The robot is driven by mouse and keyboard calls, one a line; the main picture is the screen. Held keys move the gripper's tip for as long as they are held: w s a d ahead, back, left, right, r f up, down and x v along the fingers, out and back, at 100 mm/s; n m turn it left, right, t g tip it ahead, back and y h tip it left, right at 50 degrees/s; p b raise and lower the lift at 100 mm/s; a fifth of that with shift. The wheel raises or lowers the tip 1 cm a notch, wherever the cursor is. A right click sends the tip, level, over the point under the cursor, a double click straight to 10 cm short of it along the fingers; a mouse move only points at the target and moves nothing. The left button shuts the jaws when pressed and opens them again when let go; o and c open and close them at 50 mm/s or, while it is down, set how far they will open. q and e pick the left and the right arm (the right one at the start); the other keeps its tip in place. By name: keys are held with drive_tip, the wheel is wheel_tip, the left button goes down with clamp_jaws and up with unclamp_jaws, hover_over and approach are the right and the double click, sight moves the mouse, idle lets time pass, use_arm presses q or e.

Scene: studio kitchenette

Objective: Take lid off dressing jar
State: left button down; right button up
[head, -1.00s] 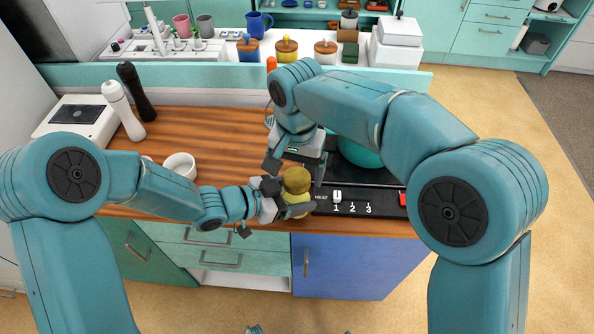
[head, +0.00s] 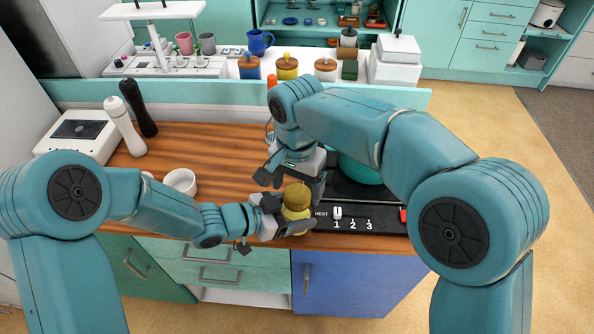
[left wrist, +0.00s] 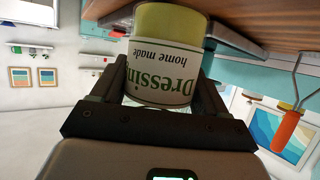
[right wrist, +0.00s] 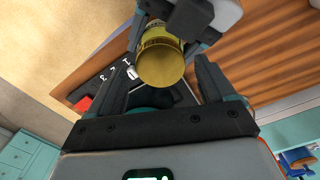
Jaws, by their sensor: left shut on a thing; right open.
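The dressing jar (head: 297,212) is yellow with an olive-gold lid (head: 297,195) on top, at the counter's front edge left of the stove controls. In the left wrist view its white label (left wrist: 160,75) reads "Dressing home made" upside down. My left gripper (head: 283,218) is shut around the jar's body from the left. My right gripper (head: 290,180) is open just above and behind the lid. In the right wrist view the lid (right wrist: 161,62) lies ahead, between and beyond the spread fingers (right wrist: 165,85), not clasped.
The hob with its control strip (head: 375,218) and a teal pot (head: 360,170) stand right of the jar. A white bowl (head: 180,181), two mills (head: 138,107) and a white scale (head: 78,135) are at left. The wooden counter (head: 205,140) between is mostly clear.

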drive_tip(key=shift+f, duration=0.8)
drive_tip(key=c, duration=1.1)
drive_tip(key=o, duration=1.2)
drive_tip(key=shift+r, duration=2.3)
